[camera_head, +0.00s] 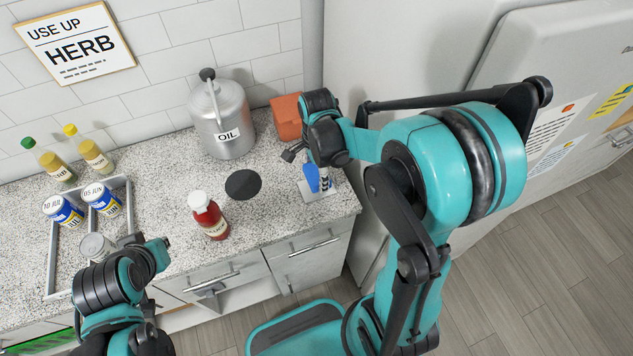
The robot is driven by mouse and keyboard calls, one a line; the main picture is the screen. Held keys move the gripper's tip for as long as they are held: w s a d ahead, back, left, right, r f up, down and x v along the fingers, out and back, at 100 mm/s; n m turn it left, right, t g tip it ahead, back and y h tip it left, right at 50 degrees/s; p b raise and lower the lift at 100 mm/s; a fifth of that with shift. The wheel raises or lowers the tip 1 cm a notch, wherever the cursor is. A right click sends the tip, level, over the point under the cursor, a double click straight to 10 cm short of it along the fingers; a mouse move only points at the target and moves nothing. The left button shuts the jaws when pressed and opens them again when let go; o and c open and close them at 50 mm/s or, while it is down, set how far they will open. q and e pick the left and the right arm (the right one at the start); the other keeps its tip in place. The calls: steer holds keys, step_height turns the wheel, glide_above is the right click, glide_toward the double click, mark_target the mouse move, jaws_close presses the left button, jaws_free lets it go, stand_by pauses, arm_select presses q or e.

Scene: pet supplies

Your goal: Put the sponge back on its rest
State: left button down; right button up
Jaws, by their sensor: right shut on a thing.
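The blue sponge (311,177) is at the right end of the counter, beside the fridge. My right gripper (318,174) is shut on it from above, and my wrist and fingers cover part of it. A small pale flat rest (316,194) lies right under the sponge. I cannot tell whether the sponge touches it or hangs just above it. My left gripper (163,249) is low at the left, by the counter's front edge, away from the sponge. Its fingers are too unclear to tell open from shut.
An orange box (287,117) and a metal oil can (221,118) stand behind my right gripper. A dark round mat (243,184) and a red bottle (209,216) are left of it. A tray (53,254) with cans is at the left. The fridge (402,55) bounds the right.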

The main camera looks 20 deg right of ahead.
mark_target(317, 181)
step_height(317, 181, down, 4)
steer(key=shift+w+f+b, duration=0.1)
steer(key=shift+f+b, duration=0.05)
steer(key=shift+b, duration=0.6)
steer(key=o, duration=1.2)
